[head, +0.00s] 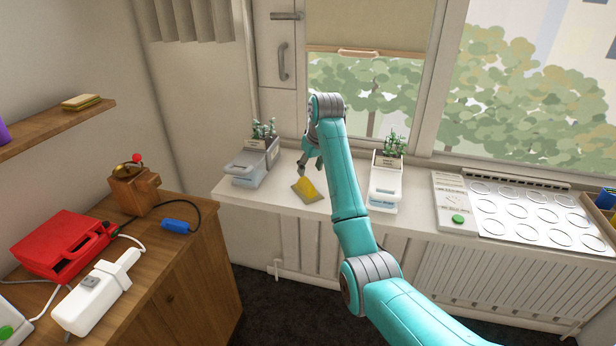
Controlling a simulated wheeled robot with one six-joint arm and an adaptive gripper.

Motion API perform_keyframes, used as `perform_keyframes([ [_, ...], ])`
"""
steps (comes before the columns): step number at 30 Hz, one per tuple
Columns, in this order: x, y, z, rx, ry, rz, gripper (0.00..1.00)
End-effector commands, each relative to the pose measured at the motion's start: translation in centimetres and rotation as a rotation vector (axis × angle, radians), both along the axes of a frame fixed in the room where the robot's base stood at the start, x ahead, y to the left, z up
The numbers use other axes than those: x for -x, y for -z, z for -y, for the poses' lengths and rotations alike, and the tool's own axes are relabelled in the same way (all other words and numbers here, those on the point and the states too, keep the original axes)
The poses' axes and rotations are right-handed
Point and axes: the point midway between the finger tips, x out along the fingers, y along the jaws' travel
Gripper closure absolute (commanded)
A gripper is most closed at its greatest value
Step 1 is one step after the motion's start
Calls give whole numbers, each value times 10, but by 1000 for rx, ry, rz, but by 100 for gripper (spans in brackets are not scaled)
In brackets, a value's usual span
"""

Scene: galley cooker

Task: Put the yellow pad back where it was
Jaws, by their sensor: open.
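The yellow pad (308,188) lies on the white counter under the window, on or against a small grey-beige piece (299,193). I cannot tell whether the two are joined. My gripper (304,167) is open just above and behind the pad, pointing down, with no visible contact. My teal arm comes in from the lower right and hides part of the counter right of the pad. A wooden wall shelf (62,125) at the upper left holds a yellow and brown stacked item (82,102).
A grey bin with a plant (247,167) stands left of the pad, and a white bin with a plant (385,187) stands right. A wooden cabinet (190,275) at left holds a red case (62,245) and a mill (134,187).

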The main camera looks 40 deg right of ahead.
Motion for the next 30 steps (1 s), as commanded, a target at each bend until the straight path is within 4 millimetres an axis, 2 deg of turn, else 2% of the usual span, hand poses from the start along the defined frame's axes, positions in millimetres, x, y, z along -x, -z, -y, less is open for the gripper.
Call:
perform_keyframes([
  [3,7,-21,-1,1,0,3,48],
  [9,14,-39,-2,0,0,1,48],
  [30,16,-43,-3,0,0,0,48],
])
